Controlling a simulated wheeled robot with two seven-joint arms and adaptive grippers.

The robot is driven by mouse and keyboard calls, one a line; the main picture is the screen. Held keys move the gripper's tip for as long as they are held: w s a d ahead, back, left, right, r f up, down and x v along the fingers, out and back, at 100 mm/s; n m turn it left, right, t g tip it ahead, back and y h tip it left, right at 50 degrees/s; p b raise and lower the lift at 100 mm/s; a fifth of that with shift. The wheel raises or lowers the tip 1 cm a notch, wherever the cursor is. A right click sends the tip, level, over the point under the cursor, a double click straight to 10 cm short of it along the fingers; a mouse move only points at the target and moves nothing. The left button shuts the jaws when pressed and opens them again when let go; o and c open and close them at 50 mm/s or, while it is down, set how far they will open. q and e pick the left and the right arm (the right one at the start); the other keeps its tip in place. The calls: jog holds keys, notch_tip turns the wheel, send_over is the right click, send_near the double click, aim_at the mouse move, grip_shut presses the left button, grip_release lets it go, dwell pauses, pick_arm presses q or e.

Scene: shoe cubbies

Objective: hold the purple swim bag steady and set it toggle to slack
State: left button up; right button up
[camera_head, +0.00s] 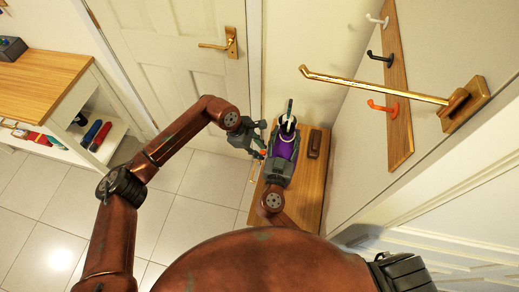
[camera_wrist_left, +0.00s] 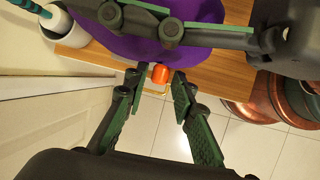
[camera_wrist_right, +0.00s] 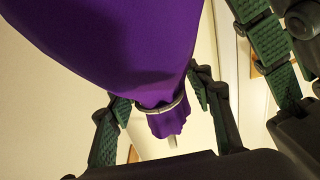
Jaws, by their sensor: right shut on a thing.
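The purple swim bag (camera_head: 288,148) is over the wooden bench, and it also shows in the left wrist view (camera_wrist_left: 190,45). In the right wrist view, the bag (camera_wrist_right: 125,40) narrows to a neck with a pale band. My right gripper (camera_head: 284,142) is shut on the bag, one finger on each side of its neck. An orange toggle (camera_wrist_left: 160,73) hangs beside the bag with a thin yellowish cord loop below it. My left gripper (camera_wrist_left: 156,80) is open, its fingertips on either side of the toggle with gaps showing. The toggle's contact with the cord is too small to tell.
The wooden bench (camera_head: 310,190) stands by the wall, with a small brown object (camera_head: 315,143) on it. A white container (camera_wrist_left: 55,22) with a teal stick stands near. A brass rail (camera_head: 375,84) and coat hooks project from the right wall. A shoe shelf (camera_head: 100,115) is at left.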

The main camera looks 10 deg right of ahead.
pick_arm(q)
grip_shut()
dwell(0.3)
jog(key=f, duration=0.3)
jog(key=a+f, duration=0.1)
jog(key=f, duration=0.1)
jog(key=shift+w+a+f, duration=0.1)
jog(key=shift+w+f, duration=0.2)
jog(key=shift+o, duration=1.7)
grip_release()
jog(key=shift+r, duration=0.1)
jog(key=v, duration=1.2)
pick_arm(e)
jog(key=o, duration=1.6)
jog(key=shift+o, duration=0.2)
